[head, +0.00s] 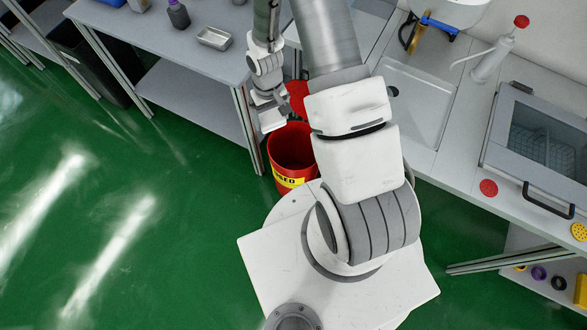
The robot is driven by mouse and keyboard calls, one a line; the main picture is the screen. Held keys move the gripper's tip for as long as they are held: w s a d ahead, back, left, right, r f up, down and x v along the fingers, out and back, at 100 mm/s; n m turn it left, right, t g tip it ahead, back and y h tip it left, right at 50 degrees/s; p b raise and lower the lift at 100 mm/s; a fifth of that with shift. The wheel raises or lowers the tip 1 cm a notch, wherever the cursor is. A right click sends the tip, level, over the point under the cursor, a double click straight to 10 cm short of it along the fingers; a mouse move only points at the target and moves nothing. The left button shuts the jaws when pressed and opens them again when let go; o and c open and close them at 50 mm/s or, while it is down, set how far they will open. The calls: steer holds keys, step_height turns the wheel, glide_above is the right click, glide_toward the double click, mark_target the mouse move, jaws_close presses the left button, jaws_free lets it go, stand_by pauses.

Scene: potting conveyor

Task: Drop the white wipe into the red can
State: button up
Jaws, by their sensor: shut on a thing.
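The red can (284,172) stands on the green floor beside my base, with a yellow label low on its front. Its mouth is open, and a red lid-like part (299,92) shows behind it, partly covered by my arm. My gripper (268,108) points down at the upper left of the can's mouth, seemingly above the rim. It is shut on a small white thing, which looks like the white wipe (273,122). The fingers hide part of the wipe, and its exact height above the can is hard to tell.
A grey bench (190,72) at the upper left holds a metal tray (214,38) and a dark bottle (178,14). The floor at left is clear.

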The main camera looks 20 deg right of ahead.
steer(key=w+d+f+n+b, duration=0.1)
steer(key=w+d+f+b, duration=0.2)
steer(key=f+b, duration=0.6)
steer(key=w+d+f+n+b, duration=0.1)
steer(key=w+d+f+b, duration=0.1)
steer(key=d+f+b, duration=0.4)
steer(key=w+d+f+n+b, duration=0.1)
steer(key=w+d+f+b, duration=0.2)
steer(key=f+b, duration=1.1)
step_height(320, 180, down, 3)
steer(key=shift+w+d+r, duration=0.15)
steer(key=shift+w+d, duration=0.15)
steer(key=shift+d, duration=0.5)
steer(key=o, duration=1.1)
steer(key=shift+r+p, duration=2.75)
steer(key=shift+r, duration=6)
